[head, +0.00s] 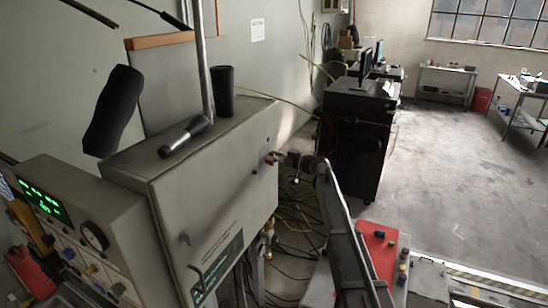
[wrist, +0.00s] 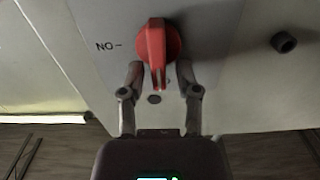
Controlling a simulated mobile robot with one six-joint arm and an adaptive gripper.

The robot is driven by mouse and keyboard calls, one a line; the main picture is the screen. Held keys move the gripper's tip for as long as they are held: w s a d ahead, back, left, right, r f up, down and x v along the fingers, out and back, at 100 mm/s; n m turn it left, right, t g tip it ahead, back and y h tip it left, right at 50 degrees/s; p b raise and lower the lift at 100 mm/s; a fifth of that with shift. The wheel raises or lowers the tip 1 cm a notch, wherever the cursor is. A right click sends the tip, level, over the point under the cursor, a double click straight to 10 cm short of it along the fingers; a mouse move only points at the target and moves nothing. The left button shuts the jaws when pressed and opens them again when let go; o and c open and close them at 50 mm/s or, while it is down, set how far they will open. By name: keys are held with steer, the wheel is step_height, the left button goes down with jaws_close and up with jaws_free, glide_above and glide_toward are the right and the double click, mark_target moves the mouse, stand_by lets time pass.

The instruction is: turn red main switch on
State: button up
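The red main switch (wrist: 157,45) is a rotary knob on the side of the grey cabinet. Its handle points down in the wrist view, toward my gripper. In the head view the red switch (head: 270,158) shows small on the cabinet's right-hand face. My gripper (wrist: 159,72) is open, with one finger on each side of the switch. The fingertips are close to the knob's edges; whether they touch it I cannot tell. In the head view my gripper (head: 284,158) is at the switch and partly hides it. A label reading like an upside-down "ON" (wrist: 108,46) is left of the knob.
The grey cabinet (head: 215,185) carries a black-handled tool (head: 184,136) on top. A dark round knob (wrist: 284,42) sticks out right of the switch in the wrist view. Cables (head: 297,225) hang beside the cabinet. A black rack (head: 352,140) stands behind; open floor is at right.

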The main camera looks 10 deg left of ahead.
jaws_close()
steer(key=shift+d, duration=0.1)
steer(key=shift+m, duration=0.3)
steer(key=m, duration=0.3)
steer(key=shift+w, duration=0.3)
steer(key=shift+w+d+f+m+b, duration=0.1)
steer(key=shift+w+f+m+b, duration=0.2)
steer(key=shift+m, duration=2.1)
steer(key=shift+w+f+m+b, duration=0.1)
steer(key=shift+f+m+b, duration=0.25)
steer(key=shift+m, duration=2.05)
steer(key=shift+w+d+f+m+b, duration=0.1)
steer(key=shift+w+f+m+b, duration=0.2)
steer(key=shift+m, duration=2.1)
steer(key=shift+s, duration=0.1)
